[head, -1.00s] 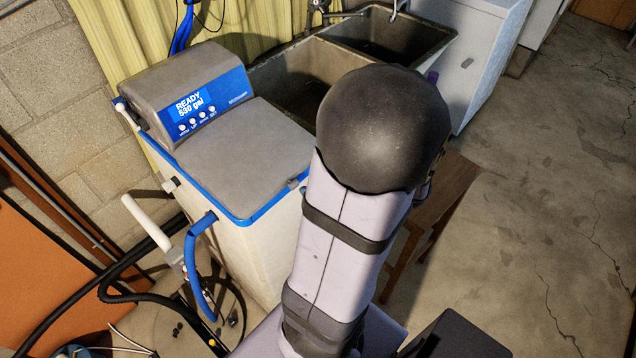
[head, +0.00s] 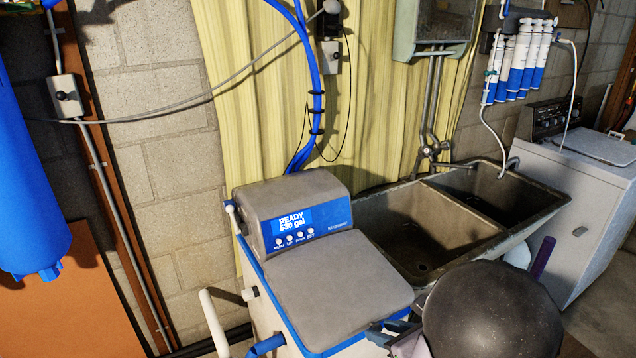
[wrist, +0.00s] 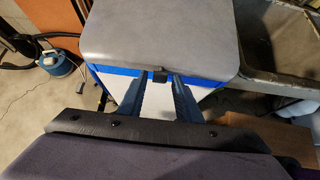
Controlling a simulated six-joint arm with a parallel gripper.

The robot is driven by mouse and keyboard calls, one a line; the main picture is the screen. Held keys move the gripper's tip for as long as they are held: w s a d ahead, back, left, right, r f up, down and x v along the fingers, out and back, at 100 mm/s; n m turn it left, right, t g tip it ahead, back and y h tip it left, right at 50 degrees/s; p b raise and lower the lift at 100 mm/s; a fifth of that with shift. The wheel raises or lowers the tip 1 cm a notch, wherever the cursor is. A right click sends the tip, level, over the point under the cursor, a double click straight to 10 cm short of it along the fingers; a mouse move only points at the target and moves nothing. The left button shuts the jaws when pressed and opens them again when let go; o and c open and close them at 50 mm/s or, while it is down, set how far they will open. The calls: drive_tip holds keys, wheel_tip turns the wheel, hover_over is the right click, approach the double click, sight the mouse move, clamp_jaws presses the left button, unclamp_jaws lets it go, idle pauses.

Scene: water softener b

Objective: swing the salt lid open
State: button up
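The grey salt lid (head: 338,277) lies flat and shut on the white softener cabinet, in front of the raised control head (head: 292,215). In the wrist view the lid (wrist: 160,32) fills the top middle, with a blue rim under its edge. A small dark tab (wrist: 160,75) sits at the middle of that edge. My gripper (wrist: 158,82) is open, its two blue-grey fingers apart on either side of the tab. Nothing is seen held, and I cannot tell whether the fingers touch the lid. In the head view the gripper is mostly hidden by my arm.
A double stone sink (head: 430,225) stands right beside the softener. A white pipe handle (head: 213,322) stands at its front left. Blue hoses (head: 313,90) run down the wall behind. A white washer (head: 570,210) is farther right. Space above the lid is clear.

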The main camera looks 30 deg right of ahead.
drive_tip(key=shift+b+x, duration=0.4)
drive_tip(key=shift+x, duration=0.45)
drive_tip(key=shift+s+r+p, duration=0.15)
drive_tip(key=shift+p, duration=0.2)
drive_tip(key=c, duration=0.7)
wheel_tip(320, 180, up, 9)
drive_tip(key=p, duration=0.8)
